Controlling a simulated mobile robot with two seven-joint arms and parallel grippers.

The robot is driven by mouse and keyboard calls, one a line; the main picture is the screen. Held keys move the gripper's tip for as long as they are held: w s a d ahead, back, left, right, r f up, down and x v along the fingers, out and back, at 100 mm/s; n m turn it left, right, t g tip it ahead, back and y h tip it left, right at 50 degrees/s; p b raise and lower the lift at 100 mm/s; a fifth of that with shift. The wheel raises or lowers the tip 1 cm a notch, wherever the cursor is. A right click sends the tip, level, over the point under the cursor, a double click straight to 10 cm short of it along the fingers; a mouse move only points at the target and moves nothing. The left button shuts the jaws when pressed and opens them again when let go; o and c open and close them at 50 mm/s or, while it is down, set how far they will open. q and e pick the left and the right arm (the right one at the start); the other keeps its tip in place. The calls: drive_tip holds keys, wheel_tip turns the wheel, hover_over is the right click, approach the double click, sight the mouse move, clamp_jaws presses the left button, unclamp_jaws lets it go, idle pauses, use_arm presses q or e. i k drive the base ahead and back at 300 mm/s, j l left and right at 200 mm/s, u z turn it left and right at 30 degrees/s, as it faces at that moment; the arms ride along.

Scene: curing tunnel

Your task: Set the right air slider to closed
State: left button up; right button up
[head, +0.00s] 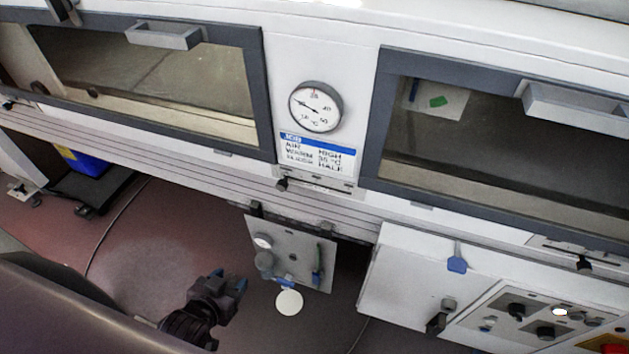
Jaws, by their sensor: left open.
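A slider plate with a black knob (585,263) is at the right, under the right window; I take it for the right air slider. Its knob sits toward the right part of the visible plate, and its marks are too small to read. A similar slider (283,185) is under the dial in the middle, and another black knob (8,105) is at the far left. My left gripper (232,288) is open and empty, low over the floor at the lower middle, far to the left of the right slider. My right gripper is not in view.
A control box (400,265) with a blue tag and several black knobs juts out below the right window. A small panel (295,245) with a gauge hangs left of it. Window handles (575,108) stick out. A blue bin (85,162) is at the left. Open floor lies between.

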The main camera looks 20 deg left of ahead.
sight(583, 266)
drive_tip(key=z, duration=1.25)
